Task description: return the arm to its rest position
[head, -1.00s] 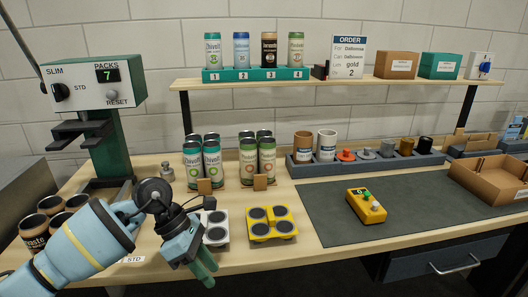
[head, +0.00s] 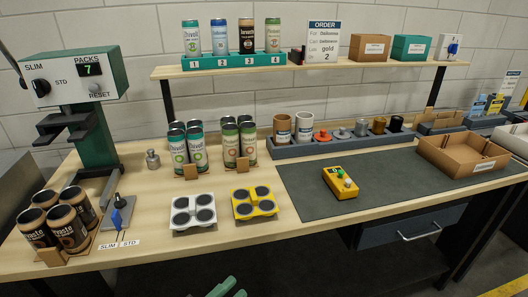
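My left gripper (head: 228,289) shows only as green fingertips at the bottom edge of the head view, low in front of the table's front edge. The rest of it and its arm are cut off by the frame. Nothing shows between the visible tips, but how far apart they are is unclear. My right gripper is not in view.
The wooden table (head: 240,232) holds a white four-pad plate (head: 194,211), a yellow one (head: 255,202), several cans and a blue-handled switch (head: 117,217). A green press (head: 95,140) stands left. A yellow control box (head: 341,183) sits on the dark mat (head: 400,190).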

